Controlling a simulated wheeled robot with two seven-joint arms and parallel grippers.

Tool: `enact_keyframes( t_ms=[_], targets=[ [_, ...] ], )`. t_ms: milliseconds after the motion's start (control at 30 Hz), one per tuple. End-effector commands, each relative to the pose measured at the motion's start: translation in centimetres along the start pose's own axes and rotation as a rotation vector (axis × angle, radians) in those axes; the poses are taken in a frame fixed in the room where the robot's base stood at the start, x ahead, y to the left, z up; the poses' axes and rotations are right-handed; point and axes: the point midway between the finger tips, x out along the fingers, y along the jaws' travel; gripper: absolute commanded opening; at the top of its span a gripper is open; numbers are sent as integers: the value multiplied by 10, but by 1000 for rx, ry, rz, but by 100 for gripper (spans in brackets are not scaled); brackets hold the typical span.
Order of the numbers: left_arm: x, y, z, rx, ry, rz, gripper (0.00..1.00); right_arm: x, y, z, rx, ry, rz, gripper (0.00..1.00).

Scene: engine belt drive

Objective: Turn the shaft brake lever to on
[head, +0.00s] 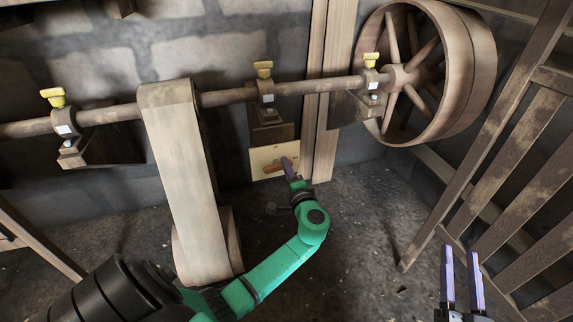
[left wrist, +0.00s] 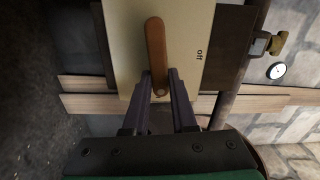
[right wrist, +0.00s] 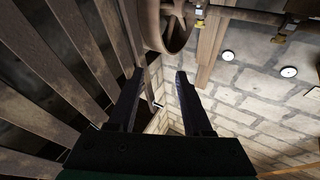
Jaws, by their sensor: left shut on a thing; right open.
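The shaft brake lever (head: 274,168) is an orange-brown wooden handle on a pale panel (head: 257,158) low on the back wall. In the left wrist view the lever (left wrist: 155,45) lies along the pale panel (left wrist: 124,40), and the word "off" is printed to its right. No "on" label shows there. My left gripper (head: 287,162) is at the panel, its purple fingers on either side of the lever's near end and shut on it. My right gripper (head: 460,251) is open and empty, at the lower right, far from the lever.
A wooden shaft (head: 315,86) with yellow-topped bearings runs above the panel to a large wheel (head: 455,60). A wide pale belt (head: 185,170) hangs left of my left forearm. A slatted wooden frame (head: 500,170) stands at right. Floor between is clear.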

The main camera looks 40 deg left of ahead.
Motion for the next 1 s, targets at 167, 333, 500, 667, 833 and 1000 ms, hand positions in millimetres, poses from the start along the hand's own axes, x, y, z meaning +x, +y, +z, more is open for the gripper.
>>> enact_keyframes(
  t_ms=[167, 333, 500, 667, 833, 1000],
  targets=[
    [-1, 3, 0, 68, 0, 5, 0, -23, 0, 41, 34, -133, 18, 50],
    [-1, 5, 0, 106, 0, 5, 0, -37, -1, 63, 56, -203, 27, 50],
    [-1, 6, 0, 123, 0, 5, 0, -44, -2, 73, 64, -236, 32, 50],
    [-1, 6, 0, 127, 1, 5, 0, -45, -2, 74, 66, -240, 32, 50],
    [-1, 6, 0, 127, 1, 5, 0, -45, -2, 74, 66, -240, 32, 50],
    [-1, 6, 0, 125, 1, 4, 55, -45, -2, 74, 66, -240, 32, 50]
  ],
)
